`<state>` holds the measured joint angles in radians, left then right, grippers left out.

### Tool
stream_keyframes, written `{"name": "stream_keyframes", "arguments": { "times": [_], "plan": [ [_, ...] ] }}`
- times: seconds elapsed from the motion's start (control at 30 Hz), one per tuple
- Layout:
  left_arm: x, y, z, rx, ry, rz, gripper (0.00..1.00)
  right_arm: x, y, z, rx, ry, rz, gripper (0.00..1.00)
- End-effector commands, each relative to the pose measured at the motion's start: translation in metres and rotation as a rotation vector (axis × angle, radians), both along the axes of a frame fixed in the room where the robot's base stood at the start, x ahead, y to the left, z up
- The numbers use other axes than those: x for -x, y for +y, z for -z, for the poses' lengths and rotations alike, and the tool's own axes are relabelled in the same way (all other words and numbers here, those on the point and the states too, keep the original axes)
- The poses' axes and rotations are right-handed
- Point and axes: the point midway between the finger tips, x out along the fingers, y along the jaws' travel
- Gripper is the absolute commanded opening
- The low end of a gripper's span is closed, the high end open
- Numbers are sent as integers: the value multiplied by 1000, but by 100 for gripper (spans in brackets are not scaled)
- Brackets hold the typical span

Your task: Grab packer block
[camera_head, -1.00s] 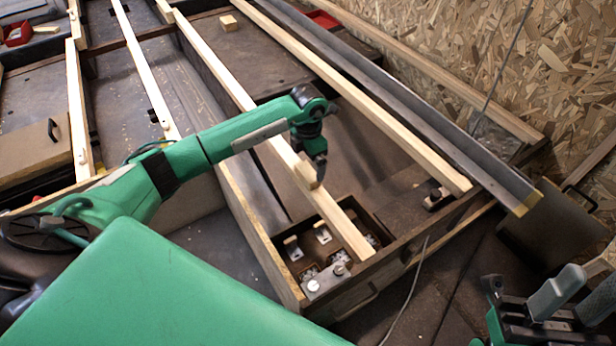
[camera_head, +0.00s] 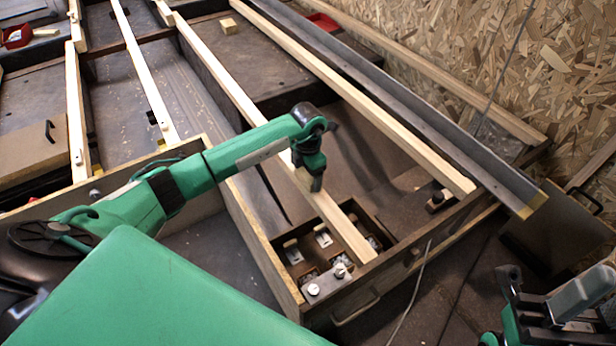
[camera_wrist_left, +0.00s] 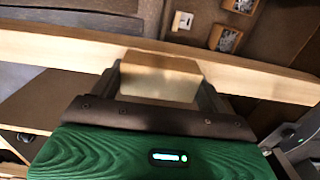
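A small pale wooden packer block (camera_wrist_left: 160,76) lies across a long wooden beam (camera_wrist_left: 60,50) in the left wrist view. My left gripper (camera_wrist_left: 160,88) has one finger on each side of it, with hardly any gap; I cannot tell whether they press on it. In the head view my left gripper (camera_head: 316,184) points down at the beam (camera_head: 335,215), and the block (camera_head: 302,178) is partly hidden by it. Part of my right arm and gripper (camera_head: 545,305) shows at the lower right; its fingers are not clear.
Another wooden block (camera_head: 228,25) lies on a dark panel farther back. A box with metal fittings (camera_head: 313,289) is near the beam's near end. More beams (camera_head: 400,140) and a grey metal rail (camera_head: 440,140) run alongside. A chipboard wall (camera_head: 530,60) bounds the right.

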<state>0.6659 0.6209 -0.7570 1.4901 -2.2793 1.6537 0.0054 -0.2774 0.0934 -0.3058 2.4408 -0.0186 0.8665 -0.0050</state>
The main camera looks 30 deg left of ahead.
Motion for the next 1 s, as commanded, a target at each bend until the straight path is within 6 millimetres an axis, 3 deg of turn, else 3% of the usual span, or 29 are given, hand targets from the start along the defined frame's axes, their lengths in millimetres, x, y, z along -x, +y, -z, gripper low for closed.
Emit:
{"name": "stream_keyframes", "arguments": {
  "times": [0.07,0.37,0.53,0.77,1.0],
  "plan": [
    [0,0,0,0,0,0,43,0,0,1,1,3,0,36],
    [0,0,-3,1,-1,0,43,-1,0,2,2,9,0,36],
    [-1,1,-17,-1,-3,1,43,-1,0,-1,2,12,0,36],
    [-1,1,-68,-2,-4,1,43,-2,1,-2,2,46,1,36],
    [-1,1,-132,-2,-3,1,43,-41,17,33,74,387,-24,36]
  ]
}}
